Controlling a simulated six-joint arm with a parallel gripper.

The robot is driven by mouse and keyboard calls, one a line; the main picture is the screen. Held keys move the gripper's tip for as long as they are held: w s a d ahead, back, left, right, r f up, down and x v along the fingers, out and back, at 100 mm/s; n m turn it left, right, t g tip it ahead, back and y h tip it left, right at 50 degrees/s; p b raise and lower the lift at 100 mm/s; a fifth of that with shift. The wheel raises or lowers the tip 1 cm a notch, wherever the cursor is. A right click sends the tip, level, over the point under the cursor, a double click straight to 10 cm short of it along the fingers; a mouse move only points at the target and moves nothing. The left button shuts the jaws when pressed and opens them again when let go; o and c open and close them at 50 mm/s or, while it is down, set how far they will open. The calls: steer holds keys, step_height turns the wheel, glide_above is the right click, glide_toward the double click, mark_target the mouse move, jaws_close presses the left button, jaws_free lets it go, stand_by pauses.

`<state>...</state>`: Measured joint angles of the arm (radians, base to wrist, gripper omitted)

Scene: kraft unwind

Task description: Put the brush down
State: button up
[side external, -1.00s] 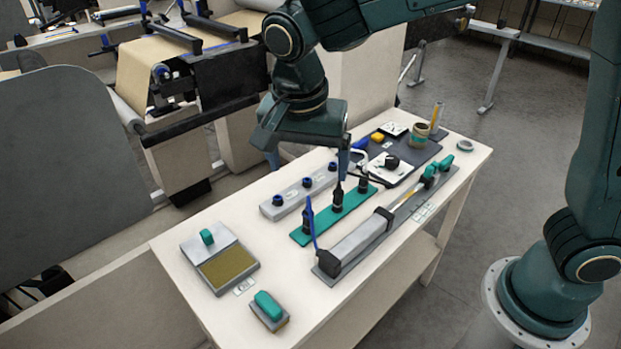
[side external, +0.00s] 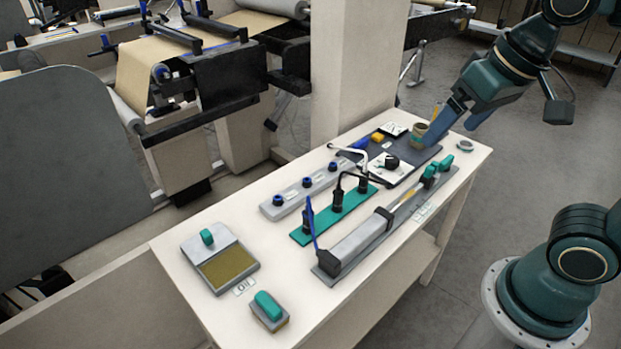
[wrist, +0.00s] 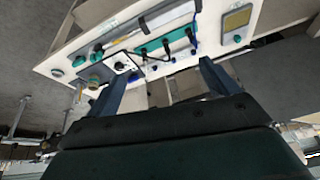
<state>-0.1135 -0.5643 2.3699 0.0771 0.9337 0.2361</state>
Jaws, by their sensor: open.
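My gripper (side external: 451,133) is open and empty, with blue fingers spread above the far right end of the white table. In the wrist view its fingers (wrist: 163,71) stand apart with nothing between them. A green rack (side external: 327,221) in the table's middle holds black-based tools upright. The middle tool (side external: 338,196) has a bent black neck; the front one (side external: 308,222) has a blue stem. I take the brush to be one of these, but cannot tell which. The rack also shows in the wrist view (wrist: 165,42), away from my fingers.
A grey rack with blue knobs (side external: 283,203) lies behind the green one. A long grey fixture (side external: 350,245) lies in front. A cup (side external: 419,131) and dark mat (side external: 413,157) are near my gripper. A pad tray (side external: 228,268) and green-handled block (side external: 268,308) sit at the near end.

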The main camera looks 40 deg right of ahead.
steer(key=shift+s+d+f+n+t, duration=0.2)
steer(key=shift+s+n, duration=0.15)
steer(key=shift+s, duration=0.3)
steer(key=shift+s+d+f+n+t, duration=0.15)
steer(key=shift+s+f+n, duration=0.2)
steer(key=shift+s, duration=0.3)
steer(key=shift+s+d+f+n+t, duration=0.1)
steer(key=shift+s+d+n+t, duration=0.1)
steer(key=shift+s+n, duration=0.35)
steer(key=shift+o, duration=0.4)
steer(key=w+a+f+m+g+y, duration=0.2)
steer(key=w+a+f+m, duration=0.2)
steer(key=w+a+m, duration=0.55)
steer(key=w+a+f+m+g+y, duration=0.1)
steer(key=w+a+f+m+g, duration=0.1)
steer(key=a+f, duration=0.4)
steer(key=w+a+f+m+g+y, duration=0.1)
steer(key=w+a+f+m, duration=0.3)
steer(key=a+f+m, duration=0.2)
steer(key=a+f, duration=0.1)
steer(key=a, duration=0.1)
steer(key=shift+w+a+m+g+y, duration=0.3)
steer(key=shift+w+a+m+g, duration=0.05)
steer(key=shift+w+m, duration=0.05)
steer(key=shift+f, duration=0.15)
